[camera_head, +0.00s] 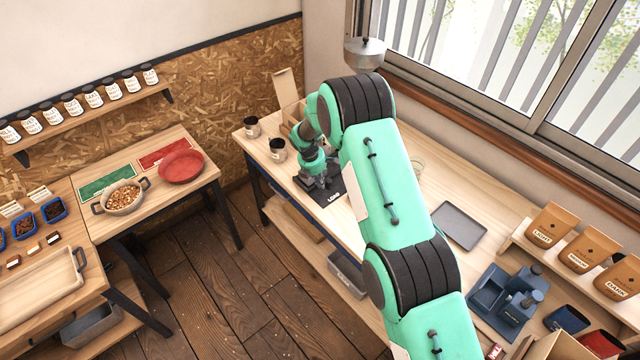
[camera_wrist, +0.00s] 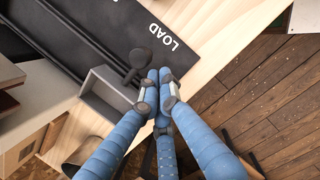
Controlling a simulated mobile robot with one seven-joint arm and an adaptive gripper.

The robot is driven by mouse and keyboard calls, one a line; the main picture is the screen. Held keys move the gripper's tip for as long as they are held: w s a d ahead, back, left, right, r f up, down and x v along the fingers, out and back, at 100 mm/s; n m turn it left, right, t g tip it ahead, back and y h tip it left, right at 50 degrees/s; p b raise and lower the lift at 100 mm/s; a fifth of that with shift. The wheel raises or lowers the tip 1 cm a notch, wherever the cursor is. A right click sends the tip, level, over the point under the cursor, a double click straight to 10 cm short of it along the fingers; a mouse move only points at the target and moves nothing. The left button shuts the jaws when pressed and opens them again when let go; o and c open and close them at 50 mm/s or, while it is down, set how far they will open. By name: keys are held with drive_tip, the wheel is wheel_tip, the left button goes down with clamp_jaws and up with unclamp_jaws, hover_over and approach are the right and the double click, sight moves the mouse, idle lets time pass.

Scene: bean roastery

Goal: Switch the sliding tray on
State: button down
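The dark flat tray marked LOAD (camera_wrist: 105,28) lies on the light wooden bench. Its LOAD end also shows in the head view (camera_head: 334,198), partly hidden by my arm. In the wrist view a dark round-knobbed lever (camera_wrist: 140,60) stands beside the tray, at a small grey housing (camera_wrist: 97,78). My gripper (camera_wrist: 158,90) has its blue fingers drawn together, with nothing visible between them. The fingertips are just right of the lever; I cannot tell whether they touch it. In the head view my gripper (camera_head: 319,181) is over the left end of the bench.
A grey flat tray (camera_head: 459,225) and a blue device (camera_head: 507,300) sit to the right. A separate table at left holds a red plate (camera_head: 181,165) and a pot (camera_head: 122,196). Wooden floor (camera_head: 215,275) lies between.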

drive_tip(key=shift+w+d, duration=0.1)
drive_tip(key=w+d+b, duration=0.5)
drive_tip(key=w+d, duration=1.3)
drive_tip(key=shift+w+d+b, duration=0.3)
drive_tip(key=shift+b, duration=0.05)
drive_tip(key=shift+s+a, duration=0.4)
drive_tip(key=shift+a, duration=0.15)
drive_tip(key=s+a+v, duration=0.1)
drive_tip(key=a+v, duration=0.1)
drive_tip(key=v, duration=0.8)
drive_tip(key=shift+s, duration=0.3)
drive_tip(key=shift+a, duration=0.1)
